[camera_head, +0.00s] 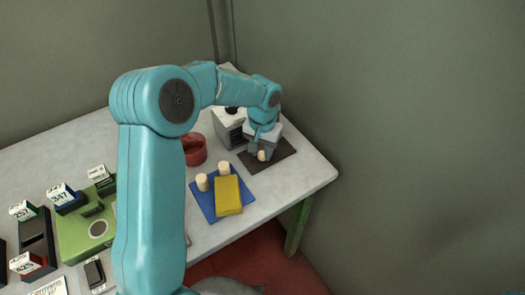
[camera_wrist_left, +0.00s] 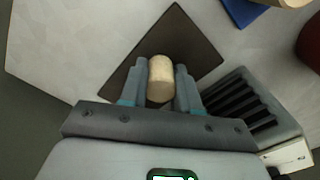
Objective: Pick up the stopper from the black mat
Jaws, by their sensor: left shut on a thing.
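The cork stopper (camera_wrist_left: 161,78) is pale tan and sits between the two fingers of my left gripper (camera_wrist_left: 160,88) in the left wrist view. The fingers are shut on it. The black mat (camera_wrist_left: 195,45) lies below and around the stopper. In the head view the left gripper (camera_head: 262,150) is over the mat (camera_head: 283,151), and the stopper (camera_head: 262,156) shows at the fingertips. I cannot tell whether the stopper touches the mat. My right gripper is not in view.
A blue mat (camera_head: 206,206) holds two more stoppers (camera_head: 202,182) and a yellow block (camera_head: 228,196). A red bowl (camera_head: 193,150) and a grey slotted box (camera_head: 229,127) stand near the gripper. Green and black blocks with number cards are at the left.

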